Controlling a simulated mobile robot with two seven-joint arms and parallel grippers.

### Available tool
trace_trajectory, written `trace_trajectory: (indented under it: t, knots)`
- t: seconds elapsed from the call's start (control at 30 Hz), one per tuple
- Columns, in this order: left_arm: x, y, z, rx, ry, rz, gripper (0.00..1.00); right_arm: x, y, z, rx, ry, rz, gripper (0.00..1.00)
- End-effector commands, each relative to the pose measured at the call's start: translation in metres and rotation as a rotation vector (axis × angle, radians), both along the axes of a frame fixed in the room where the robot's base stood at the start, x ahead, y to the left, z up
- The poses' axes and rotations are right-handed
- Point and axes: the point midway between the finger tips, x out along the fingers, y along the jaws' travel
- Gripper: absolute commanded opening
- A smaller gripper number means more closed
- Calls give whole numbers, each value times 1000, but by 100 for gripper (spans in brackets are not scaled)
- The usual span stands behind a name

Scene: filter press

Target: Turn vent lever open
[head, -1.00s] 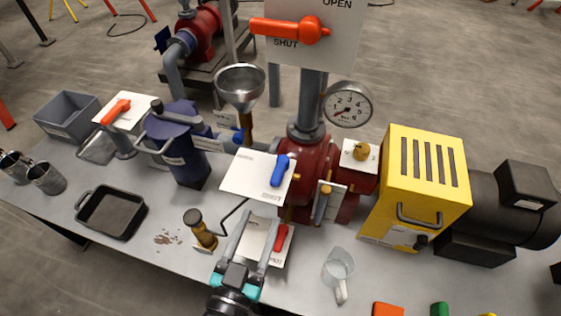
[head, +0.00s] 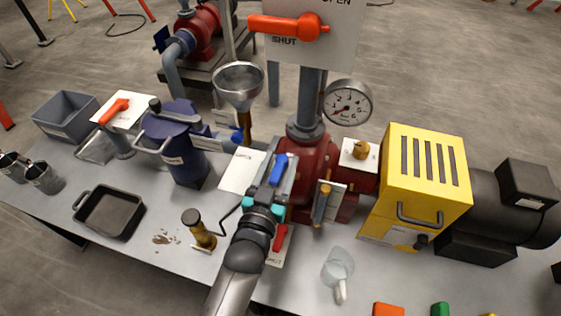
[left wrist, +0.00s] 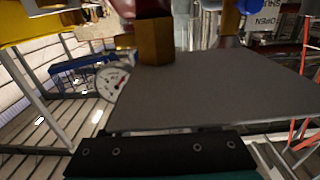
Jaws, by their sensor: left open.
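No label naming the vent lever is readable. A blue lever (head: 278,170) stands on a white plate (head: 240,172) over the red pump body (head: 308,170). My left gripper (head: 272,172) is open, and in the head view its fingers lie over the plate on either side of the blue lever. Contact cannot be told. A red lever (head: 280,238) shows just below, partly hidden by my arm. In the left wrist view, a blue part (left wrist: 228,14) shows at the top beyond a grey plate (left wrist: 210,95). My right gripper is not in view.
A large orange lever (head: 290,27) on an OPEN/SHUT plate and a pressure gauge (head: 348,104) rise behind. A steel funnel (head: 239,86) and blue vessel (head: 184,150) stand left, a yellow box (head: 415,185) right.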

Motion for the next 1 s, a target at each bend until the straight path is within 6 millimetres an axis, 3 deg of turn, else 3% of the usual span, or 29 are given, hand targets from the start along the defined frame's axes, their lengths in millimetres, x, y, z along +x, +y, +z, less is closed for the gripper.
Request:
trace_trajectory:
  t: [0.37,0.87,1.0]
  knots:
    - [5,-2,0,-1,0,0,57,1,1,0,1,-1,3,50]
    - [5,-2,0,0,0,0,2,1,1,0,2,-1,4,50]
    - [5,-2,0,0,0,0,0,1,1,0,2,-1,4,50]
